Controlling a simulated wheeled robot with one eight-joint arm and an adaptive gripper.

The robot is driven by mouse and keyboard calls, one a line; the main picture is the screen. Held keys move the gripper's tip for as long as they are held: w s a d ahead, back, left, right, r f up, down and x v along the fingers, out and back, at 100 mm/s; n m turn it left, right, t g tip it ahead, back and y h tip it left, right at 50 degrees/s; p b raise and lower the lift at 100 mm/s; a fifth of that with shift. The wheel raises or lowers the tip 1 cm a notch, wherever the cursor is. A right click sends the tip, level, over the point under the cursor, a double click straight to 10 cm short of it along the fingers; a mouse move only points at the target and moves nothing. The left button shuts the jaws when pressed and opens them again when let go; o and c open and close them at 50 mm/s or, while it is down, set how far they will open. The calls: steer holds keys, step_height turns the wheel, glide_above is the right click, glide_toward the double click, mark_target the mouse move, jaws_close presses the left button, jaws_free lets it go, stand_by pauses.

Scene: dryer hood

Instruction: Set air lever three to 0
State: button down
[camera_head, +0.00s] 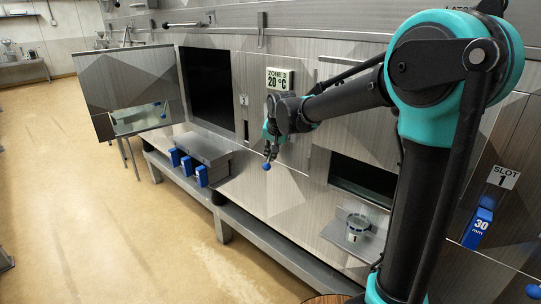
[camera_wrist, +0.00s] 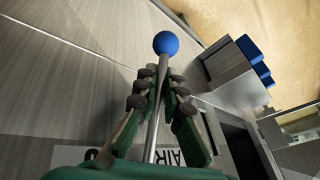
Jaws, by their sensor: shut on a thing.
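The air lever (camera_wrist: 153,125) is a thin metal rod with a blue ball knob (camera_wrist: 166,43) at its end. In the wrist view the rod runs up between the fingers of my gripper (camera_wrist: 164,75), which are shut on it just below the knob. An "AIR" label (camera_wrist: 170,157) on the panel is partly covered by the gripper, so its number is hidden. In the head view my gripper (camera_head: 271,143) is at the panel below the "ZONE 3" sign (camera_head: 279,79), which reads 20 °C. The blue knob (camera_head: 267,166) hangs below it.
An open door (camera_head: 128,82) swings out at the left beside a dark opening. A metal box with blue handles (camera_head: 202,175) stands on the ledge. A small cup (camera_head: 357,228) sits on a ledge at right, near the blue "30 mm" piece (camera_head: 478,227).

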steer(key=shift+s+d+r+n+g+h, duration=0.15)
steer(key=shift+s+d+r+g+h, duration=0.2)
steer(key=shift+s+d+g+h, duration=0.5)
steer(key=shift+s+d+r+n+g+h, duration=0.1)
steer(key=shift+s+d+r+g+h, duration=0.15)
steer(key=shift+d+g+h, duration=0.7)
steer(key=shift+s+d+r+n+g+h, duration=0.2)
steer(key=shift+s+r+g+h, duration=0.3)
steer(key=shift+h, duration=0.8)
steer(key=shift+d, duration=0.1)
steer(key=c, duration=1.6)
jaws_free()
steer(key=shift+f, duration=0.1)
steer(key=v, duration=1.2)
steer(key=shift+w, duration=0.15)
